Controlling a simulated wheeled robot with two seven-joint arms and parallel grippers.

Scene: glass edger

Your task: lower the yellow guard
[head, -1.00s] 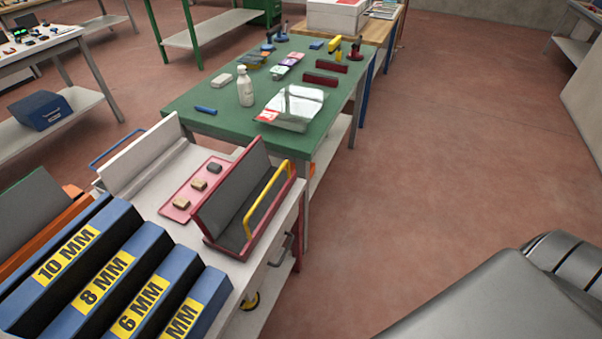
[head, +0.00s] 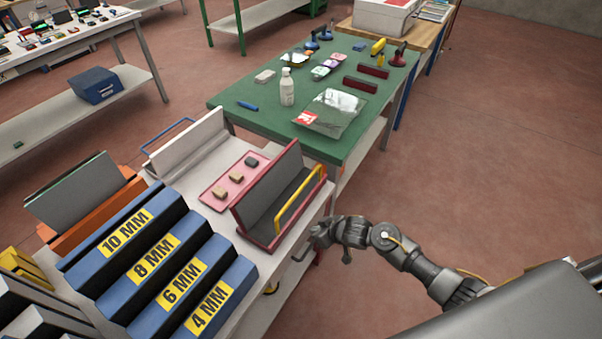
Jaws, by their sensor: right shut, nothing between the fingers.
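A yellow bar (head: 299,201) stands upright along the right side of a red-framed holder (head: 262,238) with grey panels. I cannot tell whether this bar is the yellow guard. My right gripper (head: 318,236) is shut and empty, just right of the holder at the edge of the white cart top. My left gripper is not in view.
Blue stepped blocks (head: 165,265) labelled 4 to 10 MM fill the cart's front left. A pink tray (head: 218,197) with small blocks lies behind. A green table (head: 245,118) with a bottle (head: 287,90) stands beyond. The floor (head: 480,150) at right is clear.

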